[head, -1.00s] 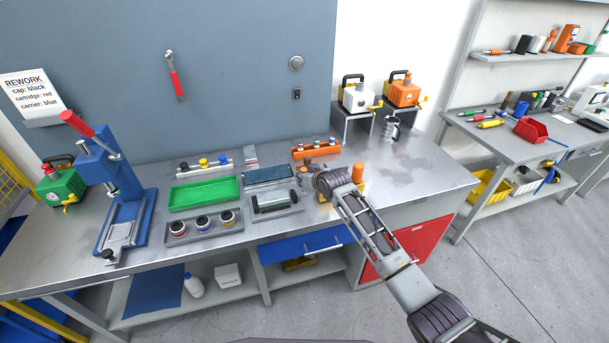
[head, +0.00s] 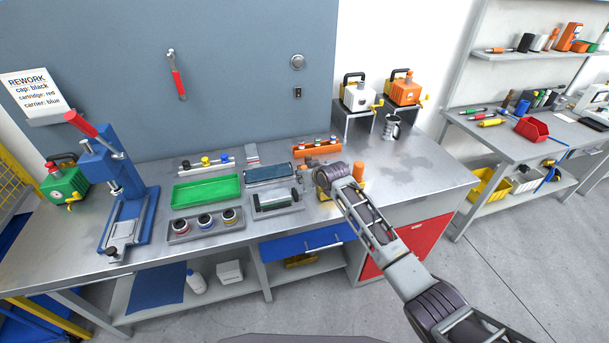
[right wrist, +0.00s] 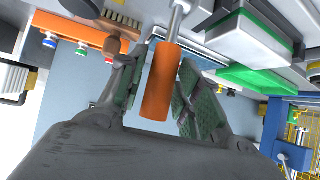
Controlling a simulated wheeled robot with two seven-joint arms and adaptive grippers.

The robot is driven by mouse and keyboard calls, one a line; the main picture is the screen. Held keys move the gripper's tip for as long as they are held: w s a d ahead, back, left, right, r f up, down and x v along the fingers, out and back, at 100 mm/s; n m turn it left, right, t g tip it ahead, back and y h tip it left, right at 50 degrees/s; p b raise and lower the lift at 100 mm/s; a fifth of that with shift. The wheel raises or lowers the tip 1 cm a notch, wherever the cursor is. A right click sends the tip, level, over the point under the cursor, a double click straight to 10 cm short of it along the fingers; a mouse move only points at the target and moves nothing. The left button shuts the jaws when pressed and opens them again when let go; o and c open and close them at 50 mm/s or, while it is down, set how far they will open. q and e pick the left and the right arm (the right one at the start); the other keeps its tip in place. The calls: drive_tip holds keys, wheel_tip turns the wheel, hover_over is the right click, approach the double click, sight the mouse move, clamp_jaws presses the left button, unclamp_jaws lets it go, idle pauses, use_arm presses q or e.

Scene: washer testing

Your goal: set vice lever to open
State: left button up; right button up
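An orange handle on a metal rod (right wrist: 160,80), which looks like the vice lever, stands between the two fingers of my right gripper (right wrist: 157,92) in the right wrist view. The green-padded fingers are apart, with a visible gap beside the handle, so they do not look closed on it. In the head view my right gripper (head: 324,180) is over the right part of the bench, and it hides most of the vice and its lever. My left gripper is not in view.
An orange cylinder (head: 358,170) stands close right of my gripper. An orange rack (head: 317,148) lies behind it. A grey tray with a dark-ended part (head: 277,201) and a green tray (head: 206,190) lie to the left. The bench's right end (head: 430,178) is clear.

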drive_tip(key=shift+o, duration=0.4)
drive_tip(key=shift+s, duration=0.1)
drive_tip(key=v, duration=1.1)
drive_tip(key=shift+s+d+r, duration=0.2)
drive_tip(key=shift+s+r, duration=0.05)
idle(0.5)
idle(0.5)
